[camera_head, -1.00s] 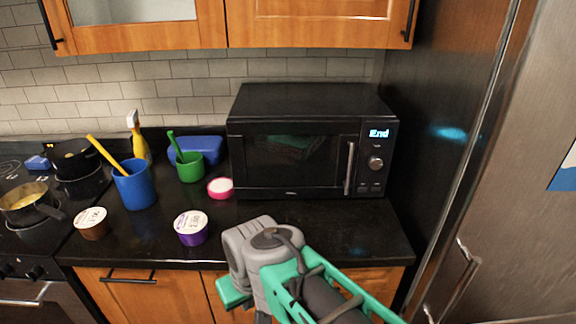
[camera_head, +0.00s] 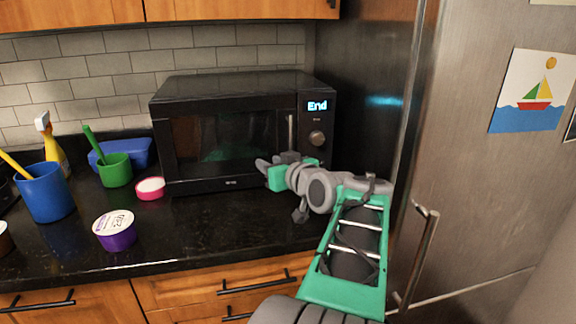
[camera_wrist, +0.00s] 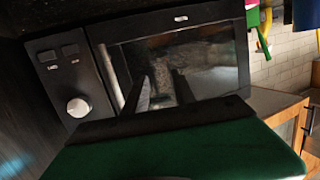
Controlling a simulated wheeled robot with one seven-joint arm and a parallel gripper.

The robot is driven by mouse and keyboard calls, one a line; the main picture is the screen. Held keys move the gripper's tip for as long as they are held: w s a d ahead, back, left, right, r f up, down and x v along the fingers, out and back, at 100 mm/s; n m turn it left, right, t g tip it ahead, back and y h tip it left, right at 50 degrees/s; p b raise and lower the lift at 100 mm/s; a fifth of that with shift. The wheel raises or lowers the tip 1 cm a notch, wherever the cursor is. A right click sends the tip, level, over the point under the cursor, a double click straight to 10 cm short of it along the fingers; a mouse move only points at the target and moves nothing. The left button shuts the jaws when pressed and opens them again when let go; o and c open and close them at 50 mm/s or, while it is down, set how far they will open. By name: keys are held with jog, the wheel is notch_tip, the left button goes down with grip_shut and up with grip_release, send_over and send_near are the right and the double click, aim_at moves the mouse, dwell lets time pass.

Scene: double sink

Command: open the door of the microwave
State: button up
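The black microwave (camera_head: 185,105) stands on the counter with its door (camera_head: 205,145) shut. Its vertical silver handle (camera_head: 291,130) is on the door's right side; my gripper covers its lower end. My gripper (camera_head: 272,162) is in front of the door, close to the lower part of the handle. In the wrist view, the two dark fingers (camera_wrist: 160,82) point at the door glass (camera_wrist: 205,60) with a gap between them. The handle (camera_wrist: 108,75) lies to the left of both fingers, not between them. Whether a finger touches the door is unclear.
A tall steel fridge (camera_head: 470,180) with a handle stands close on the right of my arm. A pink-rimmed bowl (camera_head: 150,188), purple tub (camera_head: 115,230), green cup (camera_head: 115,170) and blue cup (camera_head: 45,192) stand to the left. The counter (camera_head: 205,225) before the microwave is clear.

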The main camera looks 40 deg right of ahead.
jog(key=t+h, duration=0.2)
send_near(291, 140)
jog(key=x, duration=0.3)
jog(key=shift+m, duration=0.4)
jog(key=x, duration=0.7)
jog(key=shift+w+d, duration=0.15)
jog(key=shift+w, duration=0.15)
jog(key=shift+c, duration=0.2)
grip_shut()
